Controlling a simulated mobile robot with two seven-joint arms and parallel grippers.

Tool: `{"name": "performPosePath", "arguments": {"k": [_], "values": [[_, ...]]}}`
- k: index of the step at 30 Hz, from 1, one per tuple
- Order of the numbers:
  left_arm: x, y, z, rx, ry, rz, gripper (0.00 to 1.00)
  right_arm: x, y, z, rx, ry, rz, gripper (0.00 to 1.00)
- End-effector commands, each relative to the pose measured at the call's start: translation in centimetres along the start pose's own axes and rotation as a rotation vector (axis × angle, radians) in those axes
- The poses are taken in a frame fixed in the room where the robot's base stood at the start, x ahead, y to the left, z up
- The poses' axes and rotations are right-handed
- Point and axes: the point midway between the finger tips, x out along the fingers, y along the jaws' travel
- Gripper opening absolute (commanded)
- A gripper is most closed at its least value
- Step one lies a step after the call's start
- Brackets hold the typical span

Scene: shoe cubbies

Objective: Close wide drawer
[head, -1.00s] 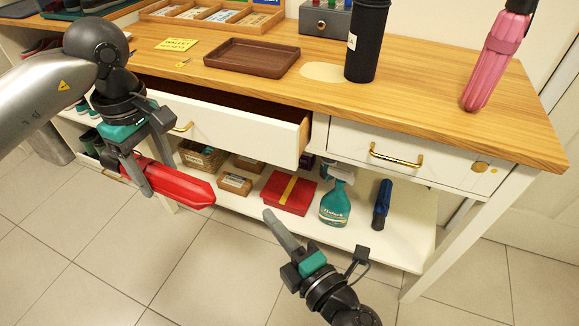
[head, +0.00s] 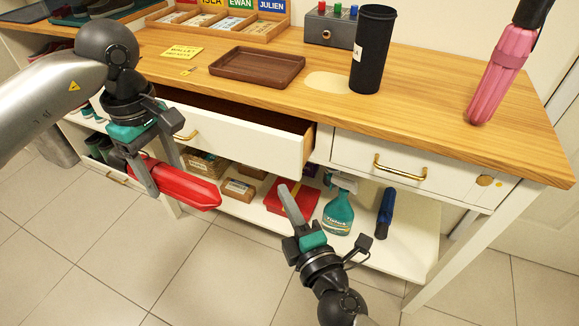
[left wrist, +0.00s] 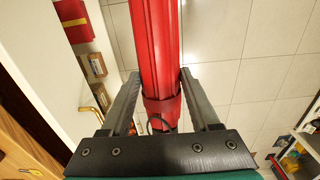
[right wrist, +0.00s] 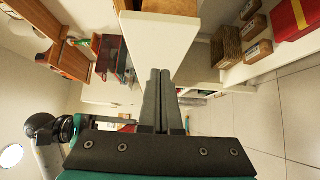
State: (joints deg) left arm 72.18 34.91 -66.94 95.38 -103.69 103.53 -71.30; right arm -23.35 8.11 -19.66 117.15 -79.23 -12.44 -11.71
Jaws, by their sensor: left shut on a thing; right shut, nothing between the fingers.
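The wide drawer (head: 245,138) under the wooden top is pulled open, its white front standing out and its dark interior showing. Its brass handle (head: 186,135) is partly hidden by my left arm. My left gripper (head: 168,172) is shut on a red folded umbrella-like object (head: 188,187), also seen in the left wrist view (left wrist: 155,45), in front of the drawer. My right gripper (head: 287,190) is shut and empty, below and in front of the drawer's right end. In the right wrist view the white drawer front (right wrist: 155,60) is just beyond the fingertips; I cannot tell if they touch.
A smaller drawer (head: 400,165) at right is shut. On the top are a brown tray (head: 257,66), a black tumbler (head: 372,50) and a pink umbrella (head: 495,85). The lower shelf holds boxes, a red box (head: 292,200), a teal spray bottle (head: 339,212) and a blue object (head: 385,212).

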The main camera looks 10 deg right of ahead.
Motion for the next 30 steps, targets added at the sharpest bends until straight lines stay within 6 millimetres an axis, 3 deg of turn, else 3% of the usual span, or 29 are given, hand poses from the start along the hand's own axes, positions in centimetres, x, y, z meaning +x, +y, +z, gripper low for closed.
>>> {"name": "performPosePath", "arguments": {"k": [6, 12, 30], "values": [[-0.9, 0.0, 0.0, 0.0, 0.0, 0.001, 0.0, 3.2, 0.2, 0.0, 0.0, 0.0, 0.002, 0.0], [-1.1, 0.0, 0.0, 0.0, 0.0, 0.001, 0.0, 5.0, 0.0, 2.1, -0.004, 0.001, 0.0, 0.0], [-1.1, 0.0, 0.0, 0.0, 0.0, 0.001, 0.0, 6.1, 0.0, 3.1, -0.002, 0.0, 0.0, 0.0]]}}
